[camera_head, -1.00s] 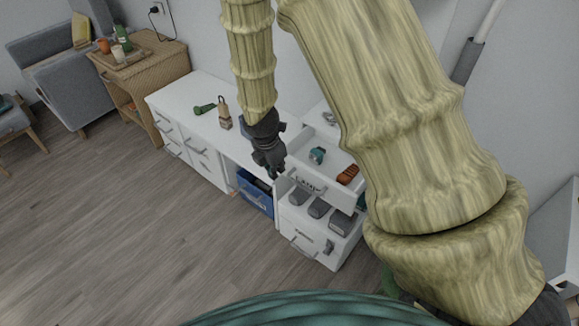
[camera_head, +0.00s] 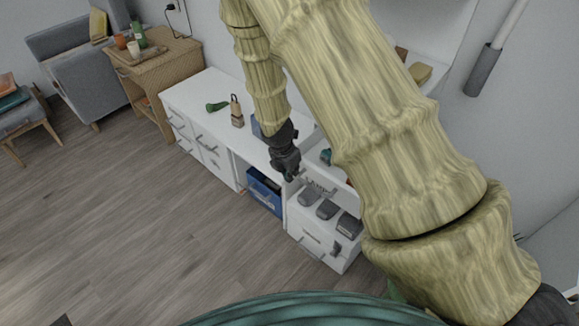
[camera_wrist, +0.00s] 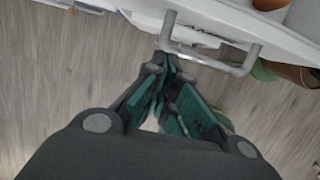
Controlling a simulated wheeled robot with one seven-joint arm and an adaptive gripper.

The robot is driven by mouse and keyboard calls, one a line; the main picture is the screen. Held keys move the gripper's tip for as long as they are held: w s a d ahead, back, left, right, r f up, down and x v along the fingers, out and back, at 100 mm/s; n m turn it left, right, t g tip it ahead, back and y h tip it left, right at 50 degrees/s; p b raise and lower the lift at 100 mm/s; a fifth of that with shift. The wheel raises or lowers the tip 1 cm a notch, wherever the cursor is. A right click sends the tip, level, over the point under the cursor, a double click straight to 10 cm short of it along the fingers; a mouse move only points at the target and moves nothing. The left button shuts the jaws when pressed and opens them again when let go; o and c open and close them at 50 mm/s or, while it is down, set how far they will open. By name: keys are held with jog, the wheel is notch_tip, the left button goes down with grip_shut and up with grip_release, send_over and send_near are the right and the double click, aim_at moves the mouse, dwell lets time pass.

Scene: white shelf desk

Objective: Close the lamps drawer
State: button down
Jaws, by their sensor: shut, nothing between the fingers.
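The lamps drawer front (camera_head: 320,187) is white with a dark label, at the right end of the white desk. The drawer stands pulled out, with a teal item (camera_head: 325,157) in it; my arm hides much of its right side. In the wrist view its grey bar handle (camera_wrist: 212,62) crosses the top middle. My gripper (camera_head: 290,176) is shut and empty, pointing down at the left part of the drawer front. In the wrist view the fingertips (camera_wrist: 167,66) are at the left end of the handle; I cannot tell whether they touch it.
Below is an open lower drawer (camera_head: 312,240) with several grey items (camera_head: 327,209). A blue bin (camera_head: 263,190) stands in the bay to the left. A green item (camera_head: 216,106) and a tan bottle-like item (camera_head: 237,113) stand on the desktop. The wooden floor in front is clear.

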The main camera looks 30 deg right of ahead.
aim_at(301, 172)
jog(key=shift+w+d+f+p, duration=0.1)
jog(key=shift+w+d+f, duration=0.15)
jog(key=shift+d, duration=0.4)
jog(key=shift+w+d+f+p, duration=0.2)
jog(key=shift+w+d, duration=0.1)
jog(key=shift+d, duration=0.4)
jog(key=shift+w+d+f+p, duration=0.1)
jog(key=shift+w+d+f, duration=0.15)
jog(key=shift+d, duration=0.4)
jog(key=shift+w+d+r, duration=0.1)
jog(key=shift+w, duration=0.05)
